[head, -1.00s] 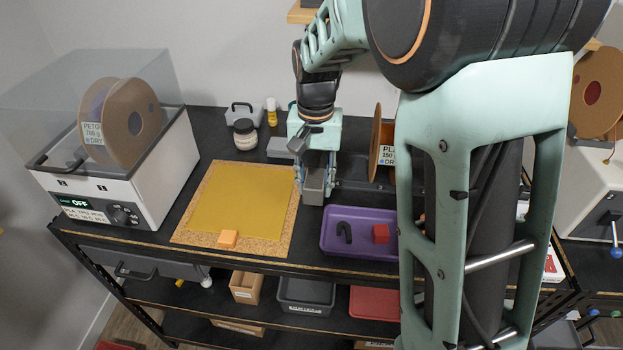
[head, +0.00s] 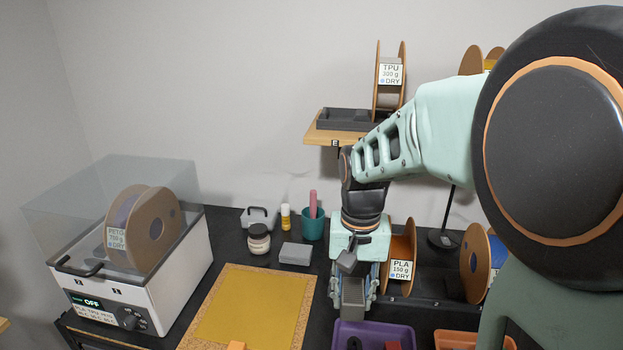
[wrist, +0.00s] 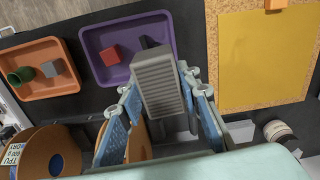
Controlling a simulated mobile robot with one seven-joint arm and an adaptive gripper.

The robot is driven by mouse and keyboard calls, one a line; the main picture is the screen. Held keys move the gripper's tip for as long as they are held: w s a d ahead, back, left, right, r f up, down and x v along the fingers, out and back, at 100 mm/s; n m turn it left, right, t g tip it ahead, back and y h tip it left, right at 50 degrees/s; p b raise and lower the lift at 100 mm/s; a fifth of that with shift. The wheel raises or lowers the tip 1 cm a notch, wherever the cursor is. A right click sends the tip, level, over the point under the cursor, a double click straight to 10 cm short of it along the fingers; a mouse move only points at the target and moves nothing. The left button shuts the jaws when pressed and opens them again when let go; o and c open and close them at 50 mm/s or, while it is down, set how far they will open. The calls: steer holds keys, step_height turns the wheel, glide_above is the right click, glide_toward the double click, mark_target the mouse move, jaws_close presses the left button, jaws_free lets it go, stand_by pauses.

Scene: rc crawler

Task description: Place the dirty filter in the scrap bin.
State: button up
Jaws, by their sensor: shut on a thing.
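A grey ribbed block (wrist: 153,72), which looks like the dirty filter, is between the blue finger pads of my gripper (wrist: 160,92) in the wrist view. The fingers are shut on its sides, and its far end sticks out beyond them. In the head view my gripper (head: 353,296) points down with the grey block (head: 353,288) between its fingers, behind the purple tray (head: 373,327). I cannot pick out a scrap bin for certain in the current views. A teal cup (head: 312,227) with a pink stick in it stands at the back.
The purple tray (wrist: 93,35) holds a red cube and a dark piece. An orange tray (wrist: 37,91) lies beside it. A PLA spool (head: 402,258) stands close right of my gripper. The yellow mat (head: 255,305) lies to the left, near a jar (head: 258,240).

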steer(key=w+d+n, duration=0.1)
steer(key=w+d, duration=0.4)
steer(key=w, duration=0.1)
steer(key=shift+f+p, duration=0.15)
steer(key=shift+p, duration=0.15)
steer(key=shift+s, duration=0.15)
